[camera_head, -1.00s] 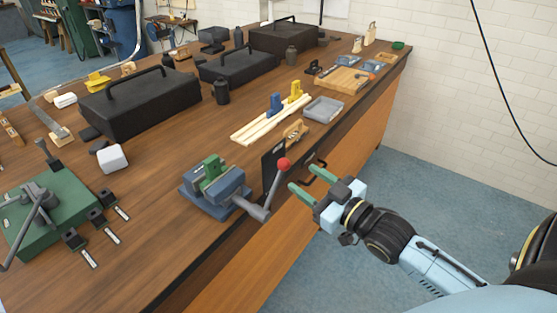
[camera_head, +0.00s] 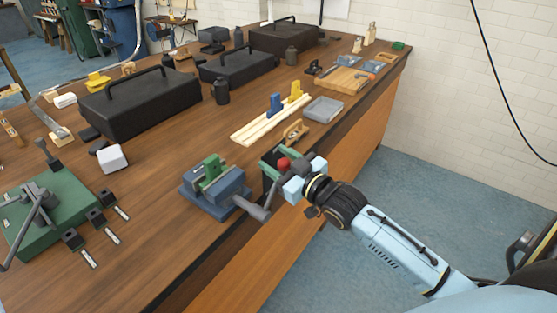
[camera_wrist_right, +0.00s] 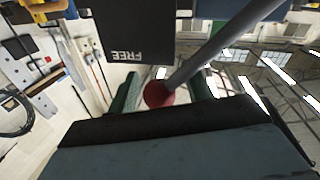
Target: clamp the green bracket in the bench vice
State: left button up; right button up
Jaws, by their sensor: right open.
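The green bracket (camera_head: 211,168) stands between the jaws of the blue-grey bench vice (camera_head: 216,194) at the front edge of the bench. I cannot tell whether the jaws press on it. The vice's grey handle (camera_head: 250,207) rises to a red ball knob (camera_head: 284,163). My right gripper (camera_head: 279,158) is open around the knob area. In the right wrist view the red knob (camera_wrist_right: 158,94) lies between my green fingers (camera_wrist_right: 165,92), with its grey bar (camera_wrist_right: 215,45) running up to the right. Contact is unclear. My left gripper is out of view.
A dark plate marked FREE (camera_wrist_right: 137,30) hangs close to my right fingers. White strips (camera_head: 258,125) and a grey tray (camera_head: 323,110) lie farther back. A green-based tool (camera_head: 55,215) stands at the left. The floor right of the bench is clear.

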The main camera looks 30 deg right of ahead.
grip_shut()
